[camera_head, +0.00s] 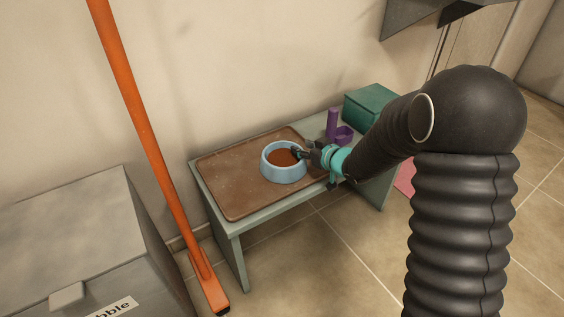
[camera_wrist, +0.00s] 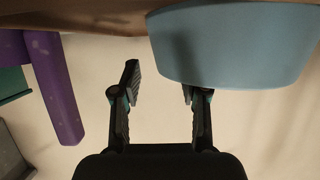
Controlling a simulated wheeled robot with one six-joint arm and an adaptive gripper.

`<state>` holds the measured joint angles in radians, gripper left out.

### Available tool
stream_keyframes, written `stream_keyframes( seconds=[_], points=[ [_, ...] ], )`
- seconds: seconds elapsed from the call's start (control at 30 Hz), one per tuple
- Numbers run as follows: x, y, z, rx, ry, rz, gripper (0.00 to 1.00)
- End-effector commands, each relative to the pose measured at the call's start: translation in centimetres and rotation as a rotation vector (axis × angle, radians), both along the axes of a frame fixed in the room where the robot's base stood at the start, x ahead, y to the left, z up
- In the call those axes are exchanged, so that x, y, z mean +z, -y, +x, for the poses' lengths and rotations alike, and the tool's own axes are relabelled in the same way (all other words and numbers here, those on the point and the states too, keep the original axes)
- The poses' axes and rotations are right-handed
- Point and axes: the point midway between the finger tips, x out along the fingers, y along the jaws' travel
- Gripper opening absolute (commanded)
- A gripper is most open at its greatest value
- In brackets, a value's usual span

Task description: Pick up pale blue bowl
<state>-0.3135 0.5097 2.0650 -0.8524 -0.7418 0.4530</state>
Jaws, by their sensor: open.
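The pale blue bowl (camera_head: 284,174) stands upright on the brown tray on the small bench, with brown contents inside it. In the wrist view the bowl (camera_wrist: 235,50) fills the upper right. My gripper (camera_head: 302,153) is at the bowl's right rim in the head view, with one dark fingertip seen over the bowl's inside. In the wrist view my gripper (camera_wrist: 160,83) is open. Its left finger is outside the bowl, apart from the wall. Its right fingertip is partly hidden behind the bowl's edge. I cannot tell whether either finger touches the bowl.
The brown tray (camera_head: 232,181) covers much of the green-grey bench (camera_head: 236,226). A purple object (camera_head: 332,122) and a green box (camera_head: 370,104) are behind my gripper. An orange pole (camera_head: 150,140) leans at left, near a grey bin (camera_head: 80,230). The tray left of the bowl is clear.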

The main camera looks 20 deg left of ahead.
Motion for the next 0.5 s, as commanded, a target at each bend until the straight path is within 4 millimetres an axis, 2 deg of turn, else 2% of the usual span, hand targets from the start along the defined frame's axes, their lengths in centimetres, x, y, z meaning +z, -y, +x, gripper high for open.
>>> stream_keyframes(
  seconds=[0.13,0.43,0.47,0.5],
  points=[
    [-0.68,-1.25,0.91,0.001,0.0,0.0,0.44],
    [-0.75,-1.5,1.22,-0.001,0.001,0.001,0.44],
    [-0.76,-1.49,1.22,-0.001,0.001,0.001,0.39],
    [-0.76,-1.49,1.22,-0.001,0.001,0.001,0.29]
  ],
)
